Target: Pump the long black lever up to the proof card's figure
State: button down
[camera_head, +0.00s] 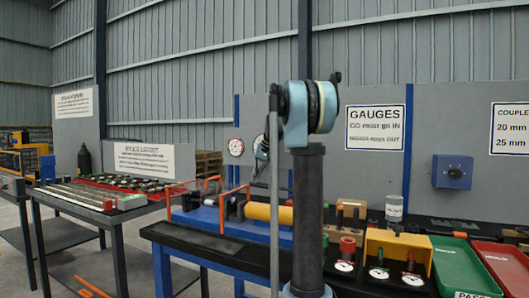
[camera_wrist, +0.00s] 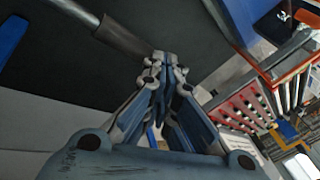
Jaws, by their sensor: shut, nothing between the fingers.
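In the wrist view a grey rod with a darker thick sleeve (camera_wrist: 124,38) runs in from the upper left. It looks like the lever, and its sleeve ends close to my fingertips. My gripper (camera_wrist: 160,62) is shut and empty beside that end; I cannot tell whether they touch. In the head view my arm hides most of the gripper and the lever cannot be made out. A blue press bench with a yellow cylinder (camera_head: 266,212) and orange guard rails stands behind my arm. A round white dial (camera_head: 236,147) hangs on the board. No proof card figure is readable.
A yellow gauge stand (camera_head: 398,248), a green tray (camera_head: 464,265) and a red tray (camera_head: 505,267) stand to the right. A left table holds a red rack (camera_head: 125,184) of small parts. A GAUGES sign (camera_head: 376,128) hangs on the board. Floor shows between the tables.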

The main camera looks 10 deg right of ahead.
jog(key=shift+f, duration=0.5)
jog(key=w+a+v, duration=0.1)
jog(key=v, duration=0.9)
jog(key=shift+r, duration=0.65)
jog(key=shift+s, duration=0.1)
